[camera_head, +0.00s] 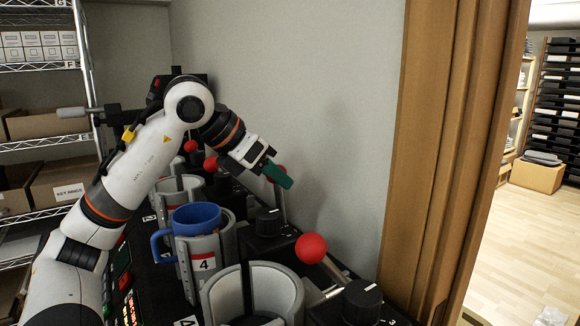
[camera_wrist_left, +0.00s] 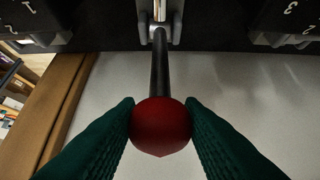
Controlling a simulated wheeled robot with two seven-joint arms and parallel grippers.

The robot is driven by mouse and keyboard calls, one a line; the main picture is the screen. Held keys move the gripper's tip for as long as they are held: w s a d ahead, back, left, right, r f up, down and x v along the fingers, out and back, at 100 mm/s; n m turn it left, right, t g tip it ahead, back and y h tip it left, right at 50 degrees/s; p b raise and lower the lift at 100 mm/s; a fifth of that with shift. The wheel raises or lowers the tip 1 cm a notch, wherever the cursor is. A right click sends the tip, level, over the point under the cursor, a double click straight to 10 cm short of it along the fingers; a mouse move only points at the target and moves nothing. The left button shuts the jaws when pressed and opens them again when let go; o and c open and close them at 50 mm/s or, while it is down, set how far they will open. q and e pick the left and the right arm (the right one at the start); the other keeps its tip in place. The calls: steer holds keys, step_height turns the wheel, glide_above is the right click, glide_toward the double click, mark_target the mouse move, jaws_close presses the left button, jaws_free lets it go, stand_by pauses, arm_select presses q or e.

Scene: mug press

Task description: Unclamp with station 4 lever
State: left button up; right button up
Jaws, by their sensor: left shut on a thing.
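A blue mug (camera_head: 196,218) stands upright in the grey clamp holder marked 4 (camera_head: 204,264), its handle toward the left. The lever behind this station has a red ball knob, mostly covered in the head view by the green fingers. My left gripper (camera_head: 277,175) is shut on the red knob (camera_wrist_left: 160,126) of the lever. In the left wrist view one green finger sits on each side of the knob, and the dark lever rod (camera_wrist_left: 160,65) runs away from it to a metal pivot. My right gripper is not in view.
An empty grey holder (camera_head: 222,297) is nearest, with another red lever knob (camera_head: 311,248) and a black dial (camera_head: 362,299) beside it. More holders and red knobs line the far end. A grey wall (camera_head: 330,100) stands close behind the levers; a wooden door frame (camera_head: 440,150) is at right.

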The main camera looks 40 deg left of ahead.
arm_select(q)
steer(key=shift+s+a+f+b, duration=0.25)
steer(key=shift+s+b, duration=0.1)
steer(key=shift+s, duration=0.25)
steer(key=shift+s+r, duration=0.1)
steer(key=shift+s, duration=0.2)
steer(key=shift+s+a+f+b, duration=0.15)
steer(key=shift+s+f+b, duration=0.2)
steer(key=shift+b, duration=0.3)
steer(key=shift+s+a+f+b, duration=0.1)
steer(key=shift+s+a+b, duration=0.05)
steer(key=shift+s+b, duration=0.4)
steer(key=o, duration=0.7)
steer(key=shift+s, duration=0.1)
steer(key=shift+r, duration=0.2)
step_height(320, 180, up, 6)
steer(key=s+p, duration=0.1)
steer(key=p, duration=0.5)
steer(key=shift+s+a, duration=0.2)
